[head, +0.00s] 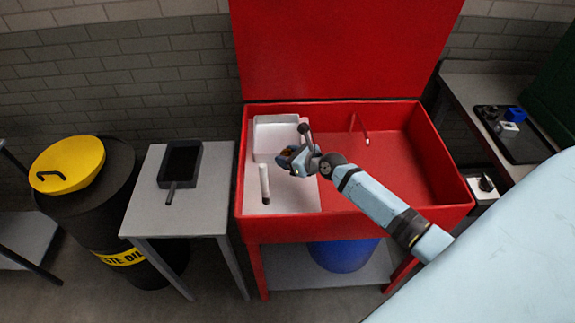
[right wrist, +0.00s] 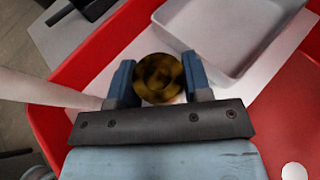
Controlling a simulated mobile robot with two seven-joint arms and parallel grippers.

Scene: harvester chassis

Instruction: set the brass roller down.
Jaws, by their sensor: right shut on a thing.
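The brass roller (right wrist: 160,78) shows end-on as a round, dark golden disc between the two blue fingers of my right gripper in the right wrist view. My right gripper (head: 288,158) is shut on it, above the left part of the red basin (head: 400,185). In the head view only a small brownish bit of the roller shows at the fingers; the gripper hides the rest. I cannot tell whether the roller touches the surface below. My left gripper is in neither view.
A white tray (head: 266,122) lies at the back left of the basin on a pale panel (head: 290,197). A thin bent spout (head: 364,136) is further right. The basin's right part is clear.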

